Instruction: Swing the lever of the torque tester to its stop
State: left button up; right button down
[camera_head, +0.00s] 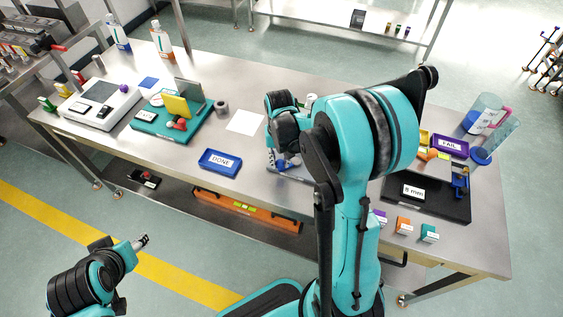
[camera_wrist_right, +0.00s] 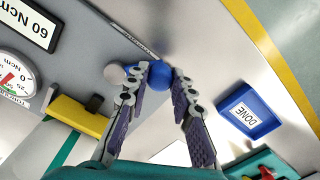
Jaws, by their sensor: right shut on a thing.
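The torque tester is a grey panel (camera_wrist_right: 85,55) with a round dial (camera_wrist_right: 12,80) and a "60 Ncm" label, at the left of the right wrist view. Its lever ends in a blue ball knob (camera_wrist_right: 161,74), beside a grey round cap (camera_wrist_right: 114,73). My right gripper (camera_wrist_right: 163,79) is shut on the knob, one finger on each side. In the head view my right arm hides most of the tester; the right gripper (camera_head: 287,163) shows at its left edge. My left gripper (camera_head: 142,241) is off the table at lower left; its finger opening is too small to tell.
A blue DONE tray (camera_head: 220,162) lies left of the tester, with a white sheet (camera_head: 245,121) behind it. A teal fixture (camera_head: 168,122) and a white scale (camera_head: 98,107) stand further left. A black tray (camera_head: 425,202) and purple FAIL bin (camera_head: 449,146) are at right.

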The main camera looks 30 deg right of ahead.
jog(key=w+m, duration=0.1)
jog(key=m, duration=0.2)
jog(key=w+m, duration=0.1)
jog(key=shift+w+d+m, duration=0.6)
jog(key=shift+w+m, duration=0.3)
jog(key=shift+m, duration=0.6)
jog(key=shift+w+d+m, duration=0.3)
jog(key=shift+m, duration=0.45)
jog(key=shift+w+d+m, duration=0.25)
jog(key=shift+w+m, duration=0.05)
jog(key=shift+m, duration=0.45)
jog(key=c, duration=1.3)
grip_release()
notch_tip(320, 180, up, 12)
